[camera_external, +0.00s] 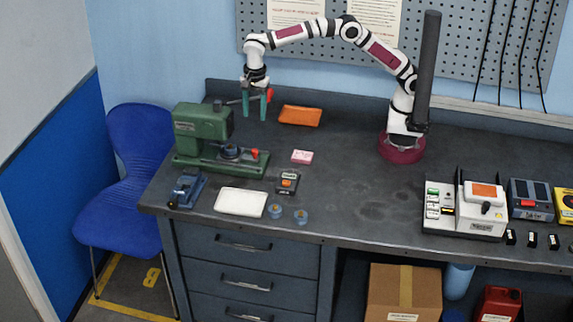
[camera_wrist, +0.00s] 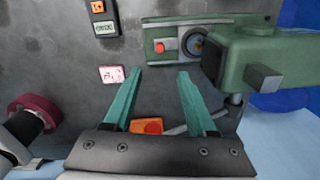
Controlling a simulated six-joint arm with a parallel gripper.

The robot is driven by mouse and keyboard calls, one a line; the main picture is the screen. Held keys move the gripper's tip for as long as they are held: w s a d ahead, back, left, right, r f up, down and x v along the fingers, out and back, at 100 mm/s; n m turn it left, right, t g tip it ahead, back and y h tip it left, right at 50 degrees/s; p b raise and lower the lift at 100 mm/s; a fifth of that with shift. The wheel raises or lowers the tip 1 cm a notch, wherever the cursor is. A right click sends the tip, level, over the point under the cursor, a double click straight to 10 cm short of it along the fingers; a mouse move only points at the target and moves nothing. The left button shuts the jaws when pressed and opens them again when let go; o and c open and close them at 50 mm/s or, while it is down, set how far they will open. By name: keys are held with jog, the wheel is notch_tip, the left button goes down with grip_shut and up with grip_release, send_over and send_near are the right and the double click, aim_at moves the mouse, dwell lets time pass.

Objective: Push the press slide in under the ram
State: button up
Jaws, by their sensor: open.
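The green press (camera_external: 200,122) stands at the bench's left end. I cannot tell how far the die is from the ram. My gripper (camera_external: 256,115) is open and empty, above and behind the slide; its teal fingers also show in the wrist view (camera_wrist: 167,70).
The press lever (camera_external: 236,101) with a red ball end (camera_external: 269,95) reaches close to my fingers. An orange tray (camera_external: 300,116), a pink pad (camera_external: 302,157) and a small orange-and-black device (camera_external: 288,183) lie to the right. The middle of the bench is clear.

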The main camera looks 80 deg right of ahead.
aim_at(255, 151)
jog(key=f, duration=1.4)
jog(key=shift+w+f, duration=0.25)
grip_shut()
jog(key=shift+w, duration=0.1)
dwell(0.4)
